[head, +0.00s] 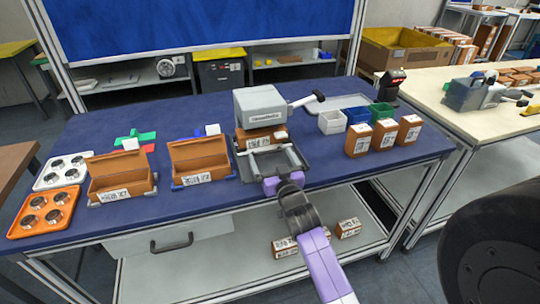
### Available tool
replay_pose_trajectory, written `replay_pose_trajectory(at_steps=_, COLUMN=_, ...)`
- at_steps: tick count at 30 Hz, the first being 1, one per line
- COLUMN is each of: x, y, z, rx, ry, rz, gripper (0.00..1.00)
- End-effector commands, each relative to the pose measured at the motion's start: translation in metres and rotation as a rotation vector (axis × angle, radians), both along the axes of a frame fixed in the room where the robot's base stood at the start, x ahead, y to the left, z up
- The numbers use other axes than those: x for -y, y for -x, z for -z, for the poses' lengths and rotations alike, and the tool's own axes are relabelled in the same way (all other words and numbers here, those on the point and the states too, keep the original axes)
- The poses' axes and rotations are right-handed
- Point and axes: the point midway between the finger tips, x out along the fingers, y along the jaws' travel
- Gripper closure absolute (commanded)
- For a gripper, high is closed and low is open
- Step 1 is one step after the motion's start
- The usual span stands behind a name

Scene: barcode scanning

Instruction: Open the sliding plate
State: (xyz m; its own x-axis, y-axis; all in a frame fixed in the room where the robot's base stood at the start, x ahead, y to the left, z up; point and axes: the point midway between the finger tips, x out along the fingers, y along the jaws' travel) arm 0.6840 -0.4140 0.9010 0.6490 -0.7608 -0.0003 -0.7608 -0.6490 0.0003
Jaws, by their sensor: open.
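A grey machine (262,106) stands on the blue tabletop. A dark grey plate (243,168) with a raised rim reaches forward from under it, and a pale bar (268,148) crosses above it; I take this plate to be the sliding plate. A brown labelled box (262,133) sits under the machine head, behind the bar. My gripper (272,161) is low over the front of the plate. Its fingers are spread, with nothing seen between them. Whether they touch the plate or bar is unclear, and the purple wrist hides part of the plate's front.
Two open brown boxes (123,176) (200,161) stand left of the machine. Orange and white trays lie at far left. White, blue and green bins (332,121) and several brown boxes (383,135) stand right. A black-headed tool sticks out from the machine's right side.

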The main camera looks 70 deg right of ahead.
Motion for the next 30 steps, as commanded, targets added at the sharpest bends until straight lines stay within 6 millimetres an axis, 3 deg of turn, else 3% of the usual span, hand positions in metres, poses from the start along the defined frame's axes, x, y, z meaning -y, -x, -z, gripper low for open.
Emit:
replay_pose_trajectory(at_steps=13, x=0.0099, y=-0.0083, z=-0.0001, rx=0.000, ry=0.000, rz=0.000, gripper=0.00)
replay_pose_trajectory(at_steps=26, x=0.0102, y=-0.0074, z=-0.0001, rx=0.000, ry=0.000, rz=0.002, gripper=0.82)
replay_pose_trajectory(at_steps=30, x=0.0070, y=-0.0045, z=0.0012, rx=-0.001, ry=-0.001, rz=0.002, gripper=0.82)
